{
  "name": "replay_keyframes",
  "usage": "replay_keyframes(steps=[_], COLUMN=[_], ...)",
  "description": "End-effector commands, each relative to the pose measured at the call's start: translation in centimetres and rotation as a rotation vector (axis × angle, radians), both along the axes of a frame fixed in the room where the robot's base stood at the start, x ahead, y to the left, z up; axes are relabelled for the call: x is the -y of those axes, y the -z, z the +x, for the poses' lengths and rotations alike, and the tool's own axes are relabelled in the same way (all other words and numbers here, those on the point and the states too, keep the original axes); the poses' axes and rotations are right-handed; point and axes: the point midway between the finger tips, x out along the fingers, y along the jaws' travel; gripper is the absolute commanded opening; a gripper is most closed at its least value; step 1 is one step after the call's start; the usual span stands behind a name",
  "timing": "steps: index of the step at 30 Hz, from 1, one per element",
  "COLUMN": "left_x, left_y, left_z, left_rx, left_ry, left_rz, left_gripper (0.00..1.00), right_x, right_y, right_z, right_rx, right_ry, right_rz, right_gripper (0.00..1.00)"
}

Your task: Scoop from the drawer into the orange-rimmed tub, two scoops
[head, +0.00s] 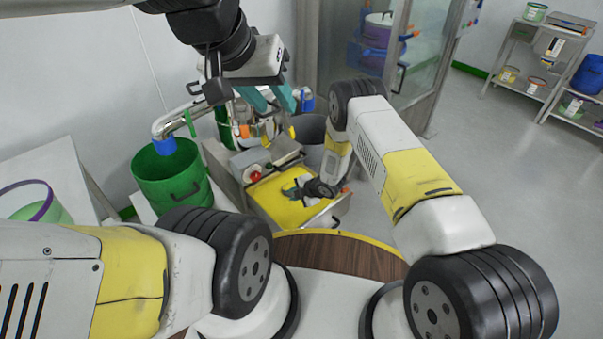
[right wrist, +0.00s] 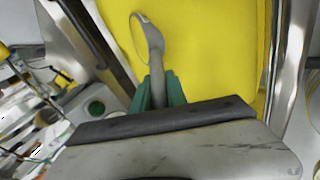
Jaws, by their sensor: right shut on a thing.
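The drawer (head: 326,210) is pulled out in the middle of the head view, and a flat yellow fill covers its inside. In the right wrist view the yellow fill (right wrist: 205,45) lies beyond my fingers. My right gripper (right wrist: 158,88) is shut on the handle of a grey scoop (right wrist: 155,48), whose bowl points away over the yellow. Whether the scoop touches the fill or carries any, I cannot tell. My left gripper (head: 271,102) is high above the cluttered bench, teal fingers apart and empty. A small tub with an orange-red rim (head: 537,84) sits on the right-hand shelf.
A green bin (head: 170,178) stands left of the drawer under a metal pipe. A purple-rimmed tub (head: 32,203) is at far left. A red button (head: 255,174) sits on the housing behind the drawer. A glass cabinet (head: 415,45) stands behind; floor to the right is clear.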

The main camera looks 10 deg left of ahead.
Motion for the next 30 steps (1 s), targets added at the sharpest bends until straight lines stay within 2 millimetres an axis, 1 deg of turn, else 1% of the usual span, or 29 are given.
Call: replay_keyframes(steps=[3,23,30], left_x=[0.0,0.0,0.0], left_y=[0.0,0.0,0.0], left_z=[0.0,0.0,0.0], left_rx=[0.0,0.0,0.0], left_ry=[0.0,0.0,0.0], left_rz=[0.0,0.0,0.0], left_gripper=[0.39,0.39,0.39], right_x=[0.1,0.6,1.1], right_y=[-0.9,-5.3,-6.5], right_z=[-0.2,-1.6,-2.4], right_rx=[0.002,0.111,0.212], right_ry=[0.0,-0.001,0.0], right_rz=[0.001,0.05,0.091], right_gripper=[0.0,0.0,0.0])
